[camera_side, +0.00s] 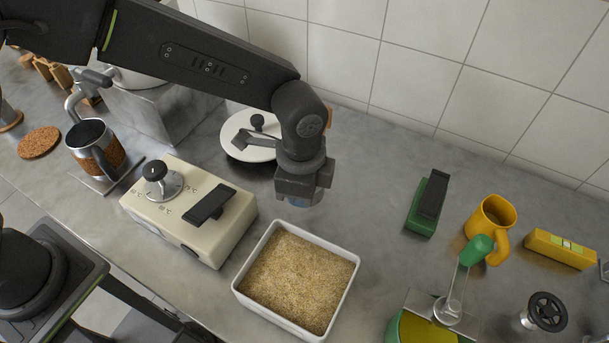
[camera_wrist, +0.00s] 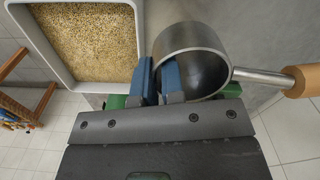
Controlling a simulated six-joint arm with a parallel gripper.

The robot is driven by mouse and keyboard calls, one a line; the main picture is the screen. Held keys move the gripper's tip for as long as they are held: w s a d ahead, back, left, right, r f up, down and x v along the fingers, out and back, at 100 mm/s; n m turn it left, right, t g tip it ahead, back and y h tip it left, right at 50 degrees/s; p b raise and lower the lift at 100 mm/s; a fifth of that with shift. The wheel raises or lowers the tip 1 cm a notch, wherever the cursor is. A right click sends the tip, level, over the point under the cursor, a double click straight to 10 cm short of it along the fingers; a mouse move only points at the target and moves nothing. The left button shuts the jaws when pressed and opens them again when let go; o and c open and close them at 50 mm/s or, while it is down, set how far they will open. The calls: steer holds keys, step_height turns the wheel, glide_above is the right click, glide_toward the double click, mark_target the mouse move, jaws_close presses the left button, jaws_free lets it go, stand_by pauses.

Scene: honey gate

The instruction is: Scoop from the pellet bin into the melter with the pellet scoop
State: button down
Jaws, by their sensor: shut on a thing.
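The pellet bin (camera_side: 340,283) is a white square tray full of tan pellets, at the lower middle of the side view. It also shows at the upper left of the wrist view (camera_wrist: 68,65). My gripper (camera_side: 305,197) is above and behind the bin's far edge in the side view. In the wrist view its blue fingers (camera_wrist: 159,82) are shut on the near-left wall of the pellet scoop (camera_wrist: 190,42), a round metal cup with a wooden-ended handle. The visible inside of the scoop is dark, with no pellets seen. I cannot tell which appliance is the melter.
A cream box (camera_side: 190,210) with a knob and black lever stands left of the bin. A white lid (camera_side: 240,146) lies behind my gripper. At the right are a yellow mug (camera_side: 487,219), a green block (camera_side: 420,218) and a green-handled gate (camera_side: 455,285). Clear counter lies right of the bin.

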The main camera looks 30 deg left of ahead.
steer(key=s+r+n, duration=0.1)
steer(key=s+n, duration=0.5)
steer(key=n, duration=0.5)
steer(key=s+d+r+n, duration=0.1)
steer(key=s+n, duration=0.5)
steer(key=n, duration=0.4)
steer(key=shift+d+r+n, duration=0.15)
steer(key=shift+n, duration=0.25)
steer(key=shift+w+d+f+g+y, duration=0.4)
steer(key=shift+d+f+y, duration=0.2)
steer(key=shift+f, duration=1.65)
steer(key=shift+w+d+f+g+y, duration=0.3)
steer(key=shift+d+f+g+y, duration=0.3)
steer(key=shift+f, duration=1.7)
steer(key=shift+w+d+f+g+y, duration=0.4)
steer(key=shift+f+y, duration=0.3)
steer(key=shift+f, duration=1.55)
